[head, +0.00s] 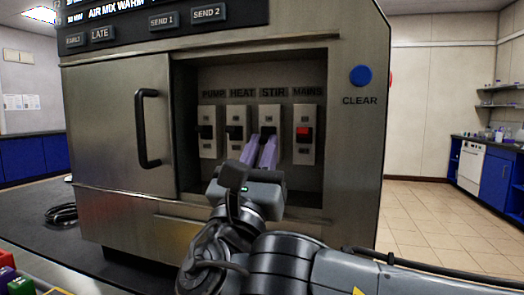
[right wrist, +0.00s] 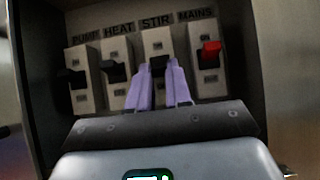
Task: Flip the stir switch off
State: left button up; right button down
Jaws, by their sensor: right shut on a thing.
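The stir switch (head: 269,118) is the third of the switches in the recessed panel, under the label STIR. In the right wrist view its black lever (right wrist: 157,66) shows at the tips of my fingers. My right gripper (head: 268,136) has purple fingers, which reach into the recess and close on this lever; they also show in the right wrist view (right wrist: 165,66). The fingers cover the lower part of the switch plate, and I cannot tell which way the lever is set. My left gripper is not in view.
The pump switch (head: 207,131) and heat switch (head: 236,131) sit left of it, the red mains switch (head: 304,134) close on its right. The recess walls surround the fingers. A cabinet door handle (head: 147,128) and blue CLEAR button (head: 361,76) flank the recess.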

jog(key=c, duration=1)
grip_release()
jog(key=shift+c, duration=0.2)
jog(key=shift+s+f, duration=0.1)
jog(key=shift+s, duration=0.05)
jog(key=shift+s+a+f, duration=0.15)
jog(key=shift+s, duration=0.05)
jog(key=p+v, duration=0.3)
jog(key=v, duration=0.7)
jog(key=shift+p, duration=0.3)
